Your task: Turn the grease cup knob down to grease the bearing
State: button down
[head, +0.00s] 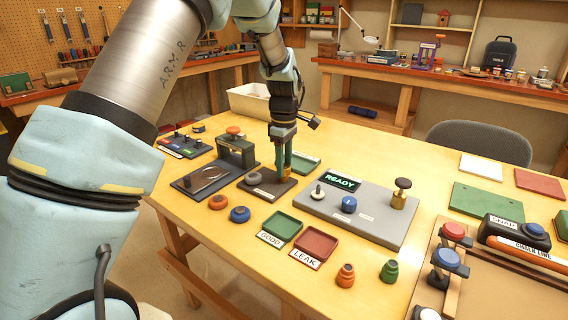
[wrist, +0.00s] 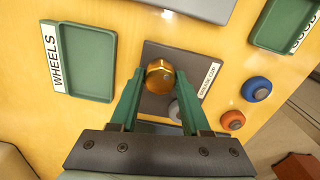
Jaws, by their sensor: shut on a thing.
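The brass grease cup knob (wrist: 160,77) stands on a dark plate (wrist: 152,52) with a label that seems to read grease cup. In the head view the plate (head: 262,190) lies on the table left of the grey READY panel. My gripper (head: 285,166) points down at the plate. In the wrist view its green fingers (wrist: 160,74) are on both sides of the knob, shut on it. A small grey round piece (wrist: 174,110) sits on the same plate, partly hidden by a finger. The brass knob (head: 287,173) is partly covered by the fingers in the head view.
The grey READY panel (head: 330,207) with knobs stands right of the plate. A dark fixture (head: 236,148) stands close on the left. Orange (head: 218,202) and blue (head: 240,214) round pieces, GOOD (head: 283,224) and LEAK (head: 318,238) trays lie in front. A WHEELS tray (wrist: 108,97) is nearby.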

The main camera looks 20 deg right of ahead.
jog(key=m, duration=1.3)
jog(key=shift+m+p, duration=0.4)
jog(key=m, duration=0.6)
jog(key=shift+p, duration=0.4)
jog(key=m+p, duration=0.1)
jog(key=m, duration=0.5)
jog(key=shift+m, duration=0.4)
jog(key=shift+c, duration=1.8)
grip_release()
